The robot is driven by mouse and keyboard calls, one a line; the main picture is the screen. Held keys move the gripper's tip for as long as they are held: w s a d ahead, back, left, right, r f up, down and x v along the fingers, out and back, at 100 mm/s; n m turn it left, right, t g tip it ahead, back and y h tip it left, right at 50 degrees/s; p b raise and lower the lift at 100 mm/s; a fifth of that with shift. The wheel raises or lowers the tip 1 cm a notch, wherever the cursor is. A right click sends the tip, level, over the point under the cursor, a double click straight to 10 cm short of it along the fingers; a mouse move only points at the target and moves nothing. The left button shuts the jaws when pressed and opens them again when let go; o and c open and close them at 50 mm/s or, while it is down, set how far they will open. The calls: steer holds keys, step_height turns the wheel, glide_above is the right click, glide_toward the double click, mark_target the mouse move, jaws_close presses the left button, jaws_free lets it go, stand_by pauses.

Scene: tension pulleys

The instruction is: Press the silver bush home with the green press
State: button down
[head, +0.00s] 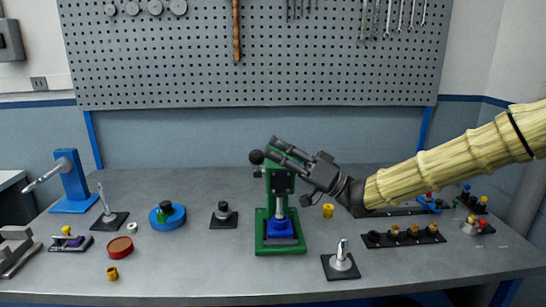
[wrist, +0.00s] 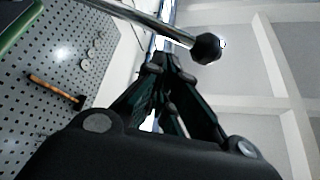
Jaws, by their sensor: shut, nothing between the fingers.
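The green press (head: 281,246) stands upright on the bench in the middle of the head view. Its silver ram (head: 279,207) points down at a blue block (head: 280,229) on the press base. I cannot clearly tell the silver bush from the ram there. The press lever ends in a black ball knob (head: 257,157) at the upper left of the press; the knob also shows in the wrist view (wrist: 207,48). My gripper (head: 272,148) is shut and empty at the press top, close beside the lever and knob. Whether it touches the lever I cannot tell.
A blue press (head: 72,182) stands at the far left. A blue round fixture (head: 176,219), a black-based post (head: 224,216) and a silver-tipped stand (head: 341,262) surround the green press. A black strip of brass parts (head: 403,237) lies right. Bare bench lies in front.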

steer(key=b+v, duration=0.1)
steer(key=v, duration=0.8)
steer(key=w+r+m+t+h+p, duration=0.1)
steer(key=w+r+m+p, duration=0.3)
steer(key=p, duration=1.2)
steer(key=shift+r+m+t+h, duration=0.45)
steer(key=shift+m+t, duration=0.15)
steer(key=shift+t, duration=0.2)
steer(key=shift+a+p, duration=0.15)
steer(key=shift+p, duration=0.15)
steer(key=p+x, duration=0.5)
steer(key=x, duration=0.5)
steer(key=s+f+p, duration=0.2)
steer(key=f, duration=0.1)
steer(key=shift+s+a, duration=0.2)
steer(key=shift+s, duration=0.15)
steer(key=shift+d, duration=0.1)
